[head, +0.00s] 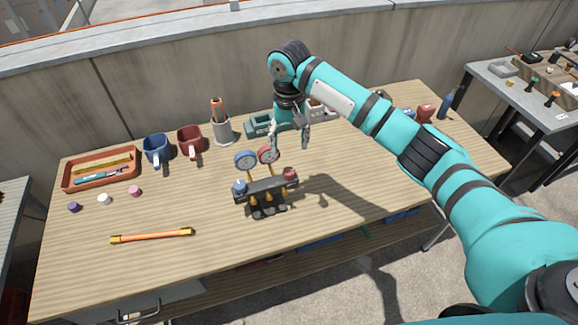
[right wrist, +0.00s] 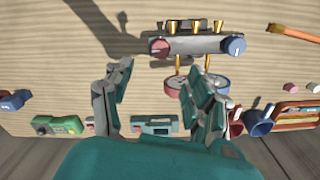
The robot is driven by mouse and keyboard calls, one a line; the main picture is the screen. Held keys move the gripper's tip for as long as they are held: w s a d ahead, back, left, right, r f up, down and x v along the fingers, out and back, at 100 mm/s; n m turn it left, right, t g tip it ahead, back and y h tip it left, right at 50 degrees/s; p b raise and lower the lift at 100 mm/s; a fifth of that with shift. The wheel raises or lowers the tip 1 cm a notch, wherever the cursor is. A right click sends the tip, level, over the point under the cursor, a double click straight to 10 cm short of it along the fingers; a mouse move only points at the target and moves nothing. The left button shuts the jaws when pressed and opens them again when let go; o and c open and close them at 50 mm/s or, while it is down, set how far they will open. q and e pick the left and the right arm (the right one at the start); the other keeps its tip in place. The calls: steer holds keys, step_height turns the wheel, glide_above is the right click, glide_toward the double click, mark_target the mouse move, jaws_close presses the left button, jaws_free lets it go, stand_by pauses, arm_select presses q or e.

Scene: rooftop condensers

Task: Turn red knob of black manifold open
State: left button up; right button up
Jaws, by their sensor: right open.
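The black manifold (head: 267,185) stands on the wooden workbench, with brass fittings and two round gauges behind its bar. Its red knob (head: 290,174) is at the right end and its blue knob (head: 239,187) at the left end. My right gripper (head: 290,140) is open and empty, pointing down behind the manifold, apart from the red knob. In the right wrist view the manifold (right wrist: 197,45) lies beyond the fingertips, the red knob (right wrist: 159,47) roughly ahead of the gap between the open fingers (right wrist: 152,78). My left gripper is not in view.
An orange tray (head: 70,183), a blue mug (head: 157,148), a red mug (head: 190,140) and a pen cup (head: 223,130) line the back left. Small caps and an orange-yellow bar (head: 151,236) lie at left. A green device (head: 262,126) sits behind my gripper. The bench's right front is clear.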

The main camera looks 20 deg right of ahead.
mark_target(289, 171)
step_height(289, 171, down, 11)
steer(key=shift+p, duration=0.65)
steer(key=c, duration=1.1)
steer(key=shift+c, duration=0.2)
steer(key=shift+a, duration=0.1)
